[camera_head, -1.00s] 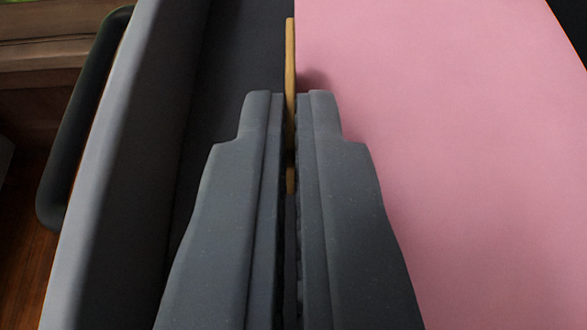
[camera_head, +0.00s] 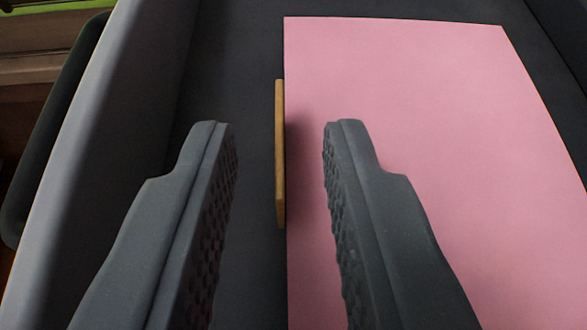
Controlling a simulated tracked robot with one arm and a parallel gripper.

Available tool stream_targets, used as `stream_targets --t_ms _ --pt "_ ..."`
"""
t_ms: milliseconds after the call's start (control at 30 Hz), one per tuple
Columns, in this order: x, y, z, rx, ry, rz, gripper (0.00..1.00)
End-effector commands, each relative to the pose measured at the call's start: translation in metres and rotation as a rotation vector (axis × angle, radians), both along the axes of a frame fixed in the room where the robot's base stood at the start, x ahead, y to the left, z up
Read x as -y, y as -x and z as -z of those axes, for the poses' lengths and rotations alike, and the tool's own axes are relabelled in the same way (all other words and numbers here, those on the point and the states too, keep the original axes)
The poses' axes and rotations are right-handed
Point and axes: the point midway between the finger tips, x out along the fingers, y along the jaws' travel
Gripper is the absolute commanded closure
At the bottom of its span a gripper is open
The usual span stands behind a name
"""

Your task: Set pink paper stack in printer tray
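The pink paper stack (camera_head: 430,110) lies flat on the dark floor of the printer tray (camera_head: 215,60). A thin tan tab (camera_head: 280,155) stands along the stack's left edge. My gripper (camera_head: 278,135) is open and empty, with one finger on each side of the tab and clear of it. The right finger is over the pink paper and the left finger is over the dark tray floor. The near end of the stack runs out of the picture.
A raised grey wall (camera_head: 105,130) borders the tray on the left. A dark rounded bar (camera_head: 50,130) is beyond it, with brown wood shelving (camera_head: 50,60) at the upper left. A strip of dark tray floor is bare between wall and paper.

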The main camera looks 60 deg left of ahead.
Motion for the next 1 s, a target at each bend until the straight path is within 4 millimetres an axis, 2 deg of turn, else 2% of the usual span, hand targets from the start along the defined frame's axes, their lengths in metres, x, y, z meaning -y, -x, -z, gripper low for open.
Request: stream_targets --t_ms 233,400,800,1000 --pt "0.000 0.001 0.003 -0.004 0.004 -0.001 0.76" --pt "0.000 0.001 -0.009 0.000 0.003 -0.003 0.76" --pt "0.067 0.028 -0.047 -0.004 0.002 0.003 0.76" --pt "0.091 0.038 -0.059 -0.001 0.004 0.001 0.76"
